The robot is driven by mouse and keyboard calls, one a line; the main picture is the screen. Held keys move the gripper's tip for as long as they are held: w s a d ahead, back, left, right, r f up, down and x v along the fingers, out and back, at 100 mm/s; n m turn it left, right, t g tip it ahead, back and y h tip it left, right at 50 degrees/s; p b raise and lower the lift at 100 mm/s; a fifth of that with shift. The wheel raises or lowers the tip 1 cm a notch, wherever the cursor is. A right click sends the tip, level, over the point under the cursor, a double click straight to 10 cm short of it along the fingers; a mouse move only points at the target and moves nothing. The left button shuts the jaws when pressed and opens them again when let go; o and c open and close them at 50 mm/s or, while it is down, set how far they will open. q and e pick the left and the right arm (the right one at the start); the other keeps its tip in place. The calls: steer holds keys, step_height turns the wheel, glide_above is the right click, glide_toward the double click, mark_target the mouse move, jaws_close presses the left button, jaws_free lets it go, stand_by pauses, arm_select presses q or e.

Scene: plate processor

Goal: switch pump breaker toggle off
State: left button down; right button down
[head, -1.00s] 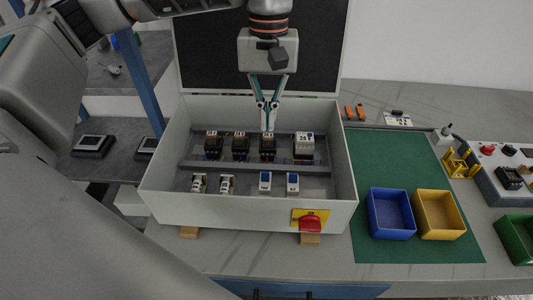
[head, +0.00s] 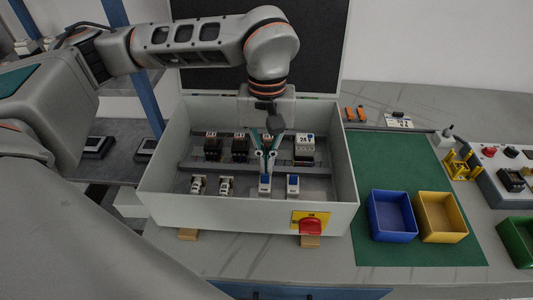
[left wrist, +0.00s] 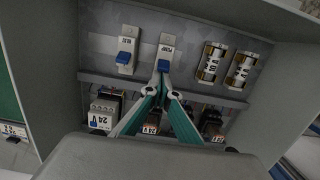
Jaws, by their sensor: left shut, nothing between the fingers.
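The pump breaker (head: 265,188) is a white module with a blue toggle, on the front rail inside the grey box. In the left wrist view it (left wrist: 167,43) carries a label that seems to read PUMP. Its blue toggle (left wrist: 163,65) sits at the end of the body nearer my gripper. My left gripper (head: 267,173) is shut and empty, pointing down into the box. In the left wrist view its fingertips (left wrist: 163,75) are at the toggle; whether they touch cannot be told. My right gripper is not in view.
A similar blue-toggle breaker (head: 292,186) stands beside it. Two fuse holders (head: 227,186) share the front rail. Dark contactors (head: 240,147) and a 24 V module (head: 304,147) line the back rail. The box walls (head: 167,155) surround all. A red rotary switch (head: 311,226) is on the front wall.

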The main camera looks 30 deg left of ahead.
mark_target(266, 174)
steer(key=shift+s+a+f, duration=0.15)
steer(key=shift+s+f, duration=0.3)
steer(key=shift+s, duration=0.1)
arm_select(q)
steer(key=shift+s+d+r+p, duration=0.15)
steer(key=shift+s+r+p, duration=0.15)
steer(key=shift+p, duration=0.05)
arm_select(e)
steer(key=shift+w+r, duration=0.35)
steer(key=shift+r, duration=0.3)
arm_select(q)
steer(key=shift+s+d+r+p, duration=0.2)
steer(key=shift+s+r+p, duration=0.05)
steer(key=shift+s+p, duration=0.1)
steer(key=shift+f, duration=0.1)
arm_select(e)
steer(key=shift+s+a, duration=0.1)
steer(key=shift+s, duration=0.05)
arm_select(q)
steer(key=shift+r+p, duration=0.5)
steer(key=shift+r, duration=0.35)
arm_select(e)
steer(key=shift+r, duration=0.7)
